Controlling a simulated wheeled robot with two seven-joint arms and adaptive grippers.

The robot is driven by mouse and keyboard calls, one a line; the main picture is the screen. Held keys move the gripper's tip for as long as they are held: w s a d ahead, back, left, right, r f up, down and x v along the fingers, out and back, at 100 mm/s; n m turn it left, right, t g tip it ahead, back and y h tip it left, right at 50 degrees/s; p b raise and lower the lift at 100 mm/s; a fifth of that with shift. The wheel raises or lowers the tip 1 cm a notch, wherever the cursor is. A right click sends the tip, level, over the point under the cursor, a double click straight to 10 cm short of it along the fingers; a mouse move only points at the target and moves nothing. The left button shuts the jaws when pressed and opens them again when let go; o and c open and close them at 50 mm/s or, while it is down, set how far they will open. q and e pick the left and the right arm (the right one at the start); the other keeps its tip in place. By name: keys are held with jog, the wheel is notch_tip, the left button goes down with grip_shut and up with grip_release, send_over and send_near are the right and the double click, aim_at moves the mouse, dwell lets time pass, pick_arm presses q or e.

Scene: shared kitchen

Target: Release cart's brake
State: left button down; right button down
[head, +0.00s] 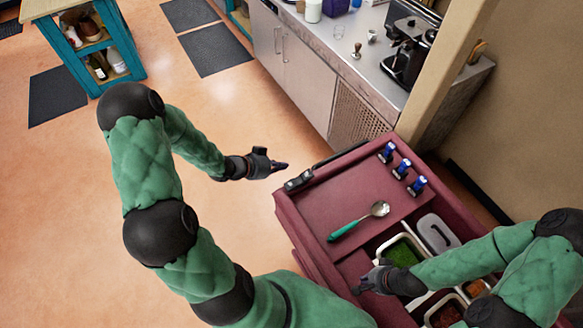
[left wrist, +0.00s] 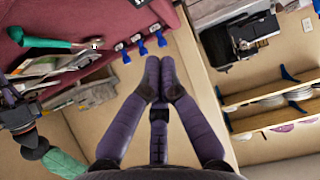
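The dark red cart (head: 336,192) stands at the right in the head view. A small dark fitting with light parts (head: 298,180) sits on its far left corner. I cannot tell for sure whether this is the brake or how it is set. My left gripper (head: 279,165) is just beyond and left of that fitting, apart from it. In the left wrist view, its purple fingertips (left wrist: 159,68) meet with nothing between them. My right gripper (head: 362,286) is over the near part of the cart by the food containers; its fingers are too small to read.
A green-handled spoon (head: 346,228) lies on the cart top. Blue-topped items (head: 402,169) line its far right edge. Food tubs (head: 403,252) fill the near side. A counter with a coffee machine (head: 408,52) stands beyond. The floor (head: 235,110) left of the cart is clear.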

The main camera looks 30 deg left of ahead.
pick_arm(q)
jog(key=b, duration=0.1)
send_over(306, 172)
jog(key=s+a, duration=0.2)
jog(key=s, duration=0.1)
jog(key=f, duration=0.5)
jog(key=shift+w+d+f, duration=0.2)
jog(key=shift+d+f, duration=0.05)
pick_arm(e)
jog(key=shift+f, duration=0.55)
pick_arm(q)
jog(key=f, duration=0.3)
jog(key=shift+w, duration=0.3)
pick_arm(e)
jog(key=shift+f, duration=0.1)
pick_arm(q)
jog(key=shift+d+f, duration=0.1)
jog(key=shift+f, duration=0.4)
jog(key=shift+w, duration=0.1)
